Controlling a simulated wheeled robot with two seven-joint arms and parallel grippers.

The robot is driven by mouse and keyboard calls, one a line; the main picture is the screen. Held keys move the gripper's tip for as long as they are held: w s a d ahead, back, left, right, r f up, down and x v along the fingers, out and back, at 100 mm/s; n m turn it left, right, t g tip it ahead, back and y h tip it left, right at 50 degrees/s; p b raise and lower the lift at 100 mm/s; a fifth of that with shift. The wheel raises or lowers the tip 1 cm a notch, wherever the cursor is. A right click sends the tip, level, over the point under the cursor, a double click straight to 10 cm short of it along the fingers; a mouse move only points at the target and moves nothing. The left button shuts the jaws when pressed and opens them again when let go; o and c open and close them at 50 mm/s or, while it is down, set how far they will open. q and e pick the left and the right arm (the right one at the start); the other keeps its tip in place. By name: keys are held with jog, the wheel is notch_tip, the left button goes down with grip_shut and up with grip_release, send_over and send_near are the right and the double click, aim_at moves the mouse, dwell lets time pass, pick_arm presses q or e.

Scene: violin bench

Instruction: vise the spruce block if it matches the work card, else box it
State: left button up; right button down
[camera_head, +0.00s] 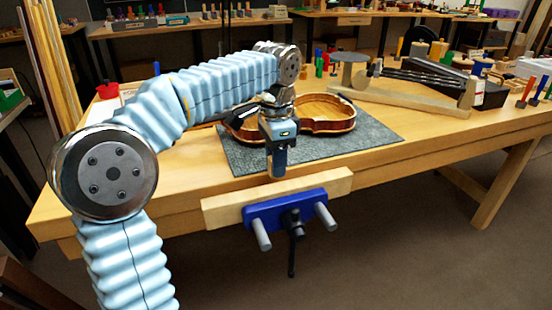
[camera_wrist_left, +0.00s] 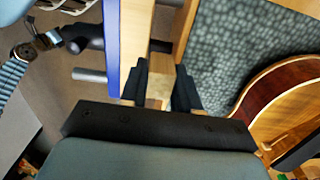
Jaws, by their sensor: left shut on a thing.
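My left gripper (camera_head: 279,168) points down over the vise (camera_head: 270,213) at the bench's front edge. In the left wrist view the fingers (camera_wrist_left: 168,90) are shut on a small pale wooden block, the spruce block (camera_wrist_left: 158,92), close to the gap between the wooden vise jaws (camera_wrist_left: 137,35). I cannot tell whether the block touches the jaws. The vise has a blue front plate and a dark handle. A pale card (camera_head: 131,90), possibly the work card, lies at the left behind my arm, partly hidden and unreadable. My right gripper is out of view.
An open violin body (camera_head: 325,113) lies on a grey mat (camera_head: 375,140) just behind the vise. The bench's front right is clear.

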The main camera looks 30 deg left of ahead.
pick_arm(q)
jog(key=shift+f+b, duration=0.4)
jog(key=shift+f, duration=0.15)
jog(key=o, duration=1.1)
jog(key=shift+r, duration=0.35)
notch_tip(320, 180, up, 13)
jog(key=shift+r+p, duration=0.1)
jog(key=shift+p, duration=0.65)
